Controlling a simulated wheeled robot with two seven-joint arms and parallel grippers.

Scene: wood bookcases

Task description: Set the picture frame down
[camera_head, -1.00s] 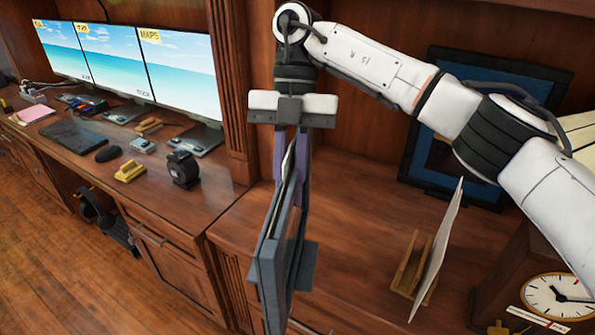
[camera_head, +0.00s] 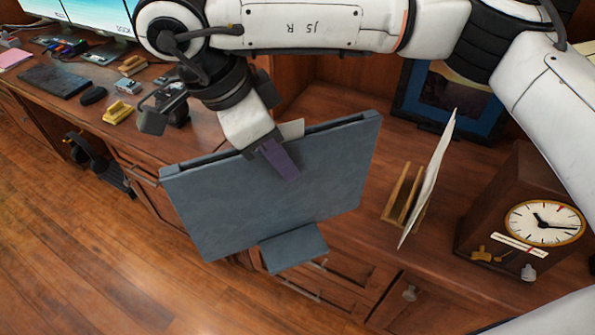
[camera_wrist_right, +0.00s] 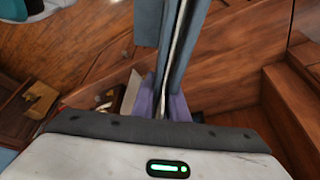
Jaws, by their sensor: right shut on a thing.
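The picture frame (camera_head: 275,190) is a flat grey-blue panel with a small stand flap (camera_head: 293,248) at its lower edge. Its back faces the head camera, and it hangs tilted in front of the wooden desk. My right gripper (camera_head: 280,158) is shut on the frame's top edge, with one purple finger on the near face. In the right wrist view the frame (camera_wrist_right: 172,45) shows edge-on between the purple fingers. The frame's front is hidden. My left gripper is not in view.
A wooden holder (camera_head: 402,195) with an upright white sheet (camera_head: 430,180) stands right of the frame. A clock (camera_head: 544,222) stands further right, and a blue-bordered picture (camera_head: 410,105) leans at the back. Monitors (camera_head: 95,15) and small desk items are at left.

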